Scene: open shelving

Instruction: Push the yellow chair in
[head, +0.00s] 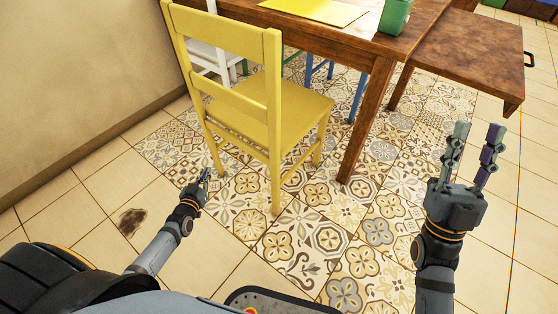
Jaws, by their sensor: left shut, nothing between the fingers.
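The yellow chair (275,113) stands upright at the near left end of the wooden table (385,68), its back towards me and its seat towards the table. The seat is clear of the tabletop's near edge, beside the near table leg. My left gripper (206,174) is low, in front of the chair's near left leg, shut and empty. I cannot tell whether it touches that leg. My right gripper (478,130) is raised to the right of the chair, its fingers apart and pointing up, with nothing between them.
A beige wall (75,80) runs along the left. A white chair (208,57) stands behind the yellow one. A yellow mat (318,10) and a green container (395,16) are on the table. The patterned floor in front is clear.

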